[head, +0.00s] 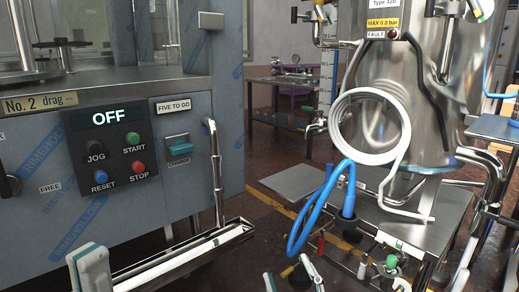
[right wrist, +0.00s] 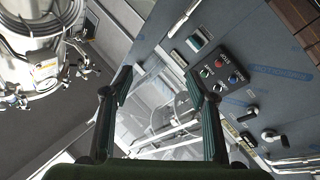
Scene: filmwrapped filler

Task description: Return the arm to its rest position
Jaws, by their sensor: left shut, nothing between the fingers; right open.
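My left gripper (head: 90,265) is at the bottom left edge of the head view, in front of the machine's lower panel. Its fingers are together with nothing between them. My right gripper (head: 291,277) is at the bottom middle of the head view, with only its fingertips showing. In the right wrist view its two dark fingers (right wrist: 159,88) stand wide apart and empty. Both arms are mostly out of view.
A blue-grey machine (head: 180,150) with a control panel (head: 113,148) reading OFF stands on the left. A metal discharge chute (head: 190,258) juts out low from it. A steel tank (head: 420,100) with a white coiled hose (head: 335,125) and blue hose (head: 312,215) stands right.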

